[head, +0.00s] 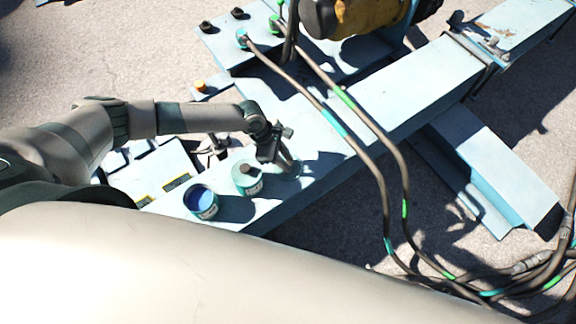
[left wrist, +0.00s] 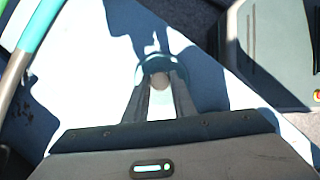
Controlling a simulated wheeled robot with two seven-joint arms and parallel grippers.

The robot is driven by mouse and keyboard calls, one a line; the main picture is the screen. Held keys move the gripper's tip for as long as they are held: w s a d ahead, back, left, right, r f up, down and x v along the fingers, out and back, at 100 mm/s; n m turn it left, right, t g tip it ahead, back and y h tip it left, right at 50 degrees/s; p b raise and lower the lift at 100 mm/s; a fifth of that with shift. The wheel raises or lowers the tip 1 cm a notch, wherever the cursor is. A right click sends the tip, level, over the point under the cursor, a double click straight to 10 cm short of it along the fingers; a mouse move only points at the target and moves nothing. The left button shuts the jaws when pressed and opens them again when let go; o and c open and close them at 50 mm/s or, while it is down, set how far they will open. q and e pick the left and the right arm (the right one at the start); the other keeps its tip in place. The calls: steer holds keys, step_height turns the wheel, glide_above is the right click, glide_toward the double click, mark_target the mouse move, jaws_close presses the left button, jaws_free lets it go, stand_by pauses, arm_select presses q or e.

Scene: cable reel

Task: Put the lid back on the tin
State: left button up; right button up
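An open tin with dark blue contents (head: 201,202) stands on the pale blue beam in the head view. A teal tin (head: 247,179) stands just to its right, with a dark patch on top that I cannot make out. In the left wrist view, my left gripper's fingertips (left wrist: 162,78) are on either side of a brownish round knob (left wrist: 160,81), in front of a teal rim (left wrist: 151,66). Whether they press on the knob is unclear. My right gripper is not in view.
The pale blue beam (head: 400,105) runs to the upper right. Dark hoses (head: 377,175) with green and teal bands arch over it, right of my left gripper. A yellow machine part (head: 355,17) stands at the back. Small dark knobs (head: 238,13) sit at the upper left.

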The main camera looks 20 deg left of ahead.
arm_select(q)
steer(key=shift+c, duration=1.4)
steer(key=shift+r, duration=0.1)
steer(key=shift+r, duration=0.55)
step_height(320, 180, up, 2)
steer(key=shift+r, duration=0.2)
steer(key=s+d+r+p, duration=0.1)
steer(key=s+d+r, duration=0.6)
steer(key=s, duration=0.1)
steer(key=shift+s+d+r, duration=0.15)
steer(key=shift+s+d, duration=0.2)
steer(key=shift+d, duration=0.05)
